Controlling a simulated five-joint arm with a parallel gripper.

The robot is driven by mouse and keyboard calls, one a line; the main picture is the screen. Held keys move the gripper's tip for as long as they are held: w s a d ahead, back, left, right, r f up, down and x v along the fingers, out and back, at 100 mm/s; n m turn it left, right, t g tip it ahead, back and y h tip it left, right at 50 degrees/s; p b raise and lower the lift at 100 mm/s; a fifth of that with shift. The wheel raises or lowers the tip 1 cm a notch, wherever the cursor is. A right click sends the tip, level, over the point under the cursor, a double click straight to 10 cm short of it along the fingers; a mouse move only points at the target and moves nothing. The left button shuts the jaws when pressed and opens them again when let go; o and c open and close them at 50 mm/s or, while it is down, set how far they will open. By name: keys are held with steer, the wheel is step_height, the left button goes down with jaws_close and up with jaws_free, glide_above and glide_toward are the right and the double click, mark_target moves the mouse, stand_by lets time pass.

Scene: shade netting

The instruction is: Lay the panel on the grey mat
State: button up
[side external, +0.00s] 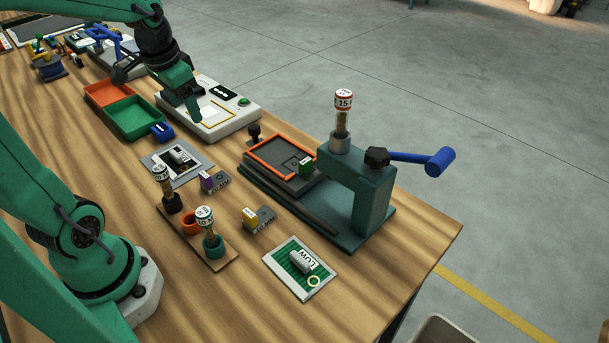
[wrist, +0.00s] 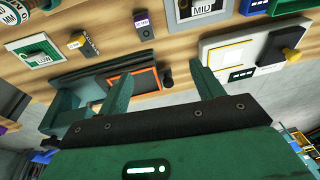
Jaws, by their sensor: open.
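My gripper (side external: 188,106) is open and hangs over the white box (side external: 237,119) with a yellow square outline. In the wrist view its two fingers (wrist: 162,90) are spread with nothing between them. A grey-bordered sheet (side external: 152,158) with a black centre carries a white piece marked MID (side external: 180,155). It also shows at the top of the wrist view (wrist: 178,16). A pale-bordered card (side external: 276,261) with a green centre carries a piece marked LOW (side external: 309,260). A dark flat sheet (side external: 38,33) lies at the far left. I cannot tell which of these is the panel or the grey mat.
An orange tray (side external: 107,91) and a green tray (side external: 136,118) stand left of the white box. A press (side external: 366,195) with a blue-handled lever and orange frame (side external: 262,155) stands at the right. A wooden rack (side external: 211,256) holds labelled stamps. Bare wood lies at the front.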

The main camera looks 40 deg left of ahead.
steer(key=s+d+r+t, duration=0.1)
steer(key=s+d, duration=0.2)
steer(key=d, duration=0.3)
steer(key=s+d+r+t+h, duration=0.1)
steer(key=s+d+r+t, duration=0.1)
steer(key=d, duration=0.5)
steer(key=shift+s+r, duration=0.25)
steer(key=shift+s, duration=0.6)
